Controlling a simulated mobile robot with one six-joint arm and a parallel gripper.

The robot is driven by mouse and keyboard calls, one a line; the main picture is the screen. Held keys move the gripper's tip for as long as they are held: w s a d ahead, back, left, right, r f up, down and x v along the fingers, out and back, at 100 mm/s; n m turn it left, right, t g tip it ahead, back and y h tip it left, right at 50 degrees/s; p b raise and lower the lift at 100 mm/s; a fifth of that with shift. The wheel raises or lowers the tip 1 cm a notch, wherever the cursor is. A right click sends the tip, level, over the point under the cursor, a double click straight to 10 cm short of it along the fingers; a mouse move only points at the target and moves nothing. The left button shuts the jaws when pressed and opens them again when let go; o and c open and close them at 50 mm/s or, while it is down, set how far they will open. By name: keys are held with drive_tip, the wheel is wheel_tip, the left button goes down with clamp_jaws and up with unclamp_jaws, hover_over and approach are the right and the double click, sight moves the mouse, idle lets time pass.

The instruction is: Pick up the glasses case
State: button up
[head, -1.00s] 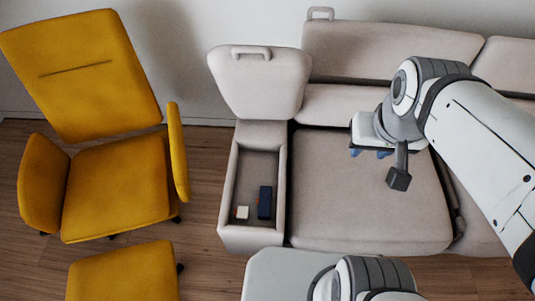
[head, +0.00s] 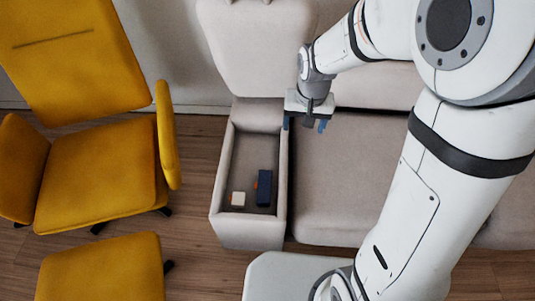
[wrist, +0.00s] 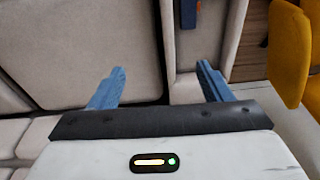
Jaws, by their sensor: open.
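The glasses case, a dark navy oblong box (head: 264,188), lies inside the open storage compartment of the sofa armrest (head: 221,190). In the wrist view the navy case (wrist: 189,14) shows at the top edge, partly cut off. My gripper (head: 304,124) is open and empty, with its blue fingers spread. It is above the sofa, near the right rim of the compartment and further back than the case. In the wrist view the space between the fingers (wrist: 160,68) holds nothing.
Compartment walls surround the case. A yellow chair (head: 95,175) and footstool (head: 100,270) are at left.

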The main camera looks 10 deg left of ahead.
drive_tip(key=w+a+f+g+b, duration=0.1)
drive_tip(key=w+a+f+b, duration=0.2)
drive_tip(key=f, duration=0.7)
drive_tip(key=a+f+b, duration=0.4)
drive_tip(key=a+f, duration=0.1)
drive_tip(key=f, duration=0.5)
drive_tip(key=b, duration=0.4)
hover_over(263, 185)
drive_tip(key=f, duration=1.4)
drive_tip(key=shift+s+a, duration=0.25)
drive_tip(key=f, duration=0.2)
drive_tip(key=f+b, duration=0.1)
drive_tip(key=f, duration=0.2)
drive_tip(key=shift+w+d+f+b, duration=0.15)
drive_tip(key=shift+d+b, duration=0.05)
drive_tip(key=shift+b, duration=0.1)
drive_tip(key=c, duration=0.8)
